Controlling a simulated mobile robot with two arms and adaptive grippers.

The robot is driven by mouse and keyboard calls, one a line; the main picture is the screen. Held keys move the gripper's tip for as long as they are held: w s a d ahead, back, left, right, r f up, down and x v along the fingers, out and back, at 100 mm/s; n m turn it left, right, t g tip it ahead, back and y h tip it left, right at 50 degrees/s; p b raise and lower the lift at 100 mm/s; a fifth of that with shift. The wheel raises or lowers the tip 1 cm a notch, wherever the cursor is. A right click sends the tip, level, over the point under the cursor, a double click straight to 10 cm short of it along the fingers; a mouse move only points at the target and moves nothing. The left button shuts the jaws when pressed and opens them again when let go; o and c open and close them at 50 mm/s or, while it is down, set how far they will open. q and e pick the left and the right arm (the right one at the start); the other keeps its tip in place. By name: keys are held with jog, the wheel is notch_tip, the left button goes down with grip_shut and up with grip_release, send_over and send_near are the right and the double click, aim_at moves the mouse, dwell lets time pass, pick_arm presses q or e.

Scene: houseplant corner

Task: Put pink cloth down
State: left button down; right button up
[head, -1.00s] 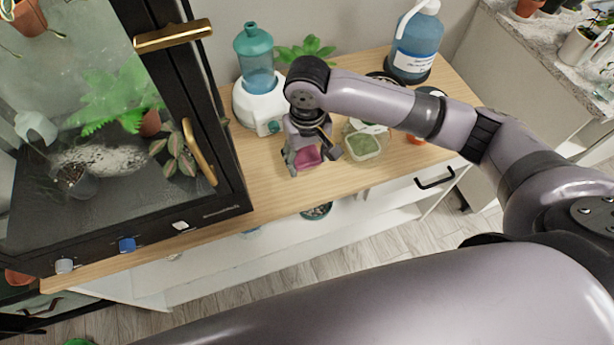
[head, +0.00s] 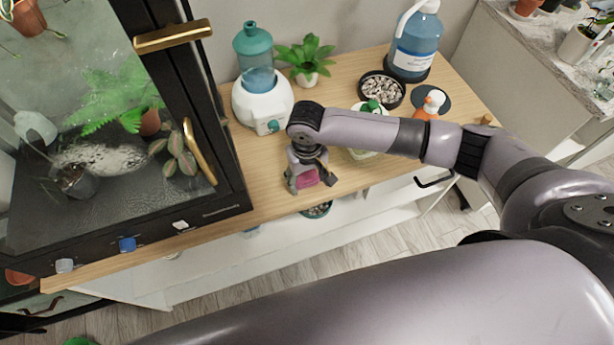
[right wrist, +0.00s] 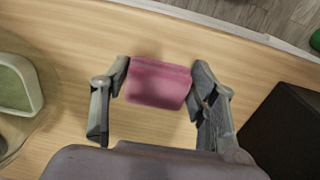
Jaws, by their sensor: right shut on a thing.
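The pink cloth (head: 307,177) is a small folded block between the fingers of my right gripper (head: 311,182), over the front part of the wooden tabletop (head: 262,187). In the right wrist view the cloth (right wrist: 159,83) sits between the two grey fingertips of the right gripper (right wrist: 160,84), which are shut on it from both sides. The wood shows around it. Whether the cloth touches the wood or hangs just above it, I cannot tell. My left gripper is not in view.
A glass terrarium (head: 120,130) stands left of the gripper. Behind are a white dispenser with a teal bottle (head: 262,100), a potted plant (head: 307,62), a pebble dish (head: 382,90), an orange-and-white bottle (head: 430,103) and a blue jug (head: 415,45). A green-filled container (right wrist: 14,88) is nearby.

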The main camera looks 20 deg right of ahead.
aim_at(307, 180)
jog(key=o, duration=1)
jog(key=shift+f, duration=0.1)
notch_tip(307, 180, up, 12)
jog(key=shift+r+b, duration=0.15)
jog(key=shift+b, duration=0.2)
